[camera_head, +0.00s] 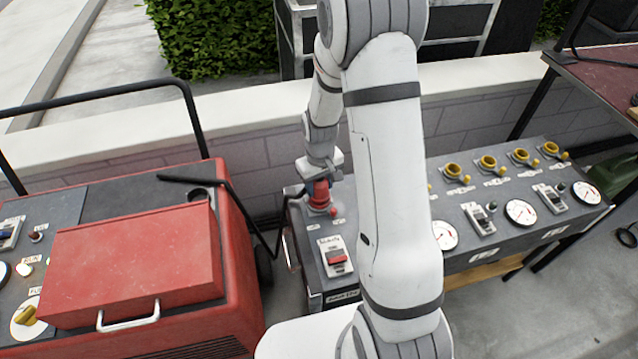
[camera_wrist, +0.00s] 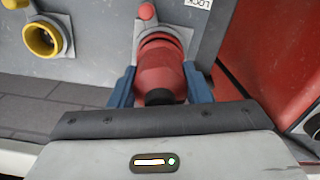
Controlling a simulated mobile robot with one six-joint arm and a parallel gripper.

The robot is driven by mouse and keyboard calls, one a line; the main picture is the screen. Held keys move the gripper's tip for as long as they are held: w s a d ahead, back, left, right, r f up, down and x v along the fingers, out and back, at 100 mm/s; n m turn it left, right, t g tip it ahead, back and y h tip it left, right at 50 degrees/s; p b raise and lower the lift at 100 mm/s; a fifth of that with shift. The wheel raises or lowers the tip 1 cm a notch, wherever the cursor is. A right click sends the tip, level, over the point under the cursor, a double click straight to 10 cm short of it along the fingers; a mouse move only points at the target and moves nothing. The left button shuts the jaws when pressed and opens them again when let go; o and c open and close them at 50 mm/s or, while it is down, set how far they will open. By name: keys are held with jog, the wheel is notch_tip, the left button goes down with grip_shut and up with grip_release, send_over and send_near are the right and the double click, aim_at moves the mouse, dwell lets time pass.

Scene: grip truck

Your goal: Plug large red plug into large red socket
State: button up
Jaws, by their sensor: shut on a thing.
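The large red plug (camera_wrist: 160,72) is between the two blue fingers of my gripper (camera_wrist: 160,80), which is shut on it. Its front end meets the large red socket (camera_wrist: 168,33) on the grey panel. Whether it is fully seated I cannot tell. In the head view, my gripper (camera_head: 320,172) is above the left end of the grey panel box, with the red plug (camera_head: 319,188) pointing down at the red socket (camera_head: 321,208). The white arm hides part of the panel.
The panel box (camera_head: 480,260) carries yellow sockets (camera_head: 488,163), gauges (camera_head: 520,212) and switches. A red machine (camera_head: 150,260) with a black handle bar (camera_head: 100,95) stands at left, and a black cable (camera_head: 235,205) runs between. A low wall (camera_head: 260,110) lies behind.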

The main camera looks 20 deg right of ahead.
jog(key=shift+f+b, duration=0.3)
jog(key=shift+f, duration=0.1)
jog(key=o, duration=1.2)
jog(key=shift+o, duration=0.5)
jog(key=shift+o, duration=1.3)
jog(key=shift+r+p, duration=1.65)
jog(key=shift+r, duration=0.85)
